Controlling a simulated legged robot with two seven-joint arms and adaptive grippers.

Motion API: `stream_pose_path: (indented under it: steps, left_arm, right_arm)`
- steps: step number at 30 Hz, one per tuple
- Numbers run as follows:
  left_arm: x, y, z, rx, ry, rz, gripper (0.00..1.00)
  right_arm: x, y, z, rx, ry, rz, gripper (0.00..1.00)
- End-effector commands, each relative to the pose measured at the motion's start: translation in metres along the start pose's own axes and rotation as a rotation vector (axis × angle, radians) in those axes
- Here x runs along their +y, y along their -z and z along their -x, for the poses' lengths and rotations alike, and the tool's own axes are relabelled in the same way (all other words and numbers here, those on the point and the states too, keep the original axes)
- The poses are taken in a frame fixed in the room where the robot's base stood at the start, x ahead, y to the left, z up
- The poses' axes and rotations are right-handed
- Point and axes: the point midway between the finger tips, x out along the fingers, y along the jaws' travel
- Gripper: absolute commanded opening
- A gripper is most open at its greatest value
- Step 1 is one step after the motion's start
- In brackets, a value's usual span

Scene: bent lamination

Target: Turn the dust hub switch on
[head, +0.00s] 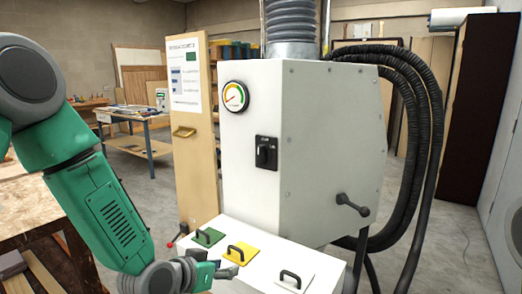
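The dust hub (315,185) is a large white cabinet in the middle of the head view. Its switch (265,153) is a black rotary knob on a dark plate on the front face, below a round gauge (234,96). The label is too small to read, so I cannot tell the knob's setting. My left gripper (229,270) is low in the view, below and left of the switch, beside the lower box's coloured gates. It is well apart from the switch. Its fingers are small and partly hidden, so their opening is unclear. My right gripper is out of view.
The lower white box has green (208,236), yellow (241,252) and white (293,278) plates with black handles. A black lever (352,205) sticks out on the hub's right face. Black hoses (425,120) hang at right. A wooden workbench (35,205) stands at left.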

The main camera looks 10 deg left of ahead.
Motion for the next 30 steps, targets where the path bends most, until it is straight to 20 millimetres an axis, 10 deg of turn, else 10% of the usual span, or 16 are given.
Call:
stream_pose_path:
  steps: [3,9,17,30]
  left_arm:
    - [-0.005,0.121,0.009,0.260,-0.020,-0.060,0.36]
    - [-0.008,0.227,0.039,0.493,-0.028,-0.127,0.36]
    - [-0.007,0.253,0.032,0.532,-0.028,-0.142,0.36]
    - [-0.001,0.297,-0.044,0.533,-0.028,-0.141,0.36]
  right_arm:
    - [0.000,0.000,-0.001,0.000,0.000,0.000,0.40]
    - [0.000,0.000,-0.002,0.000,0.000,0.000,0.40]
    - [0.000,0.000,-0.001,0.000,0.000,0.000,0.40]
    - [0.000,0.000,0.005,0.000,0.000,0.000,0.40]
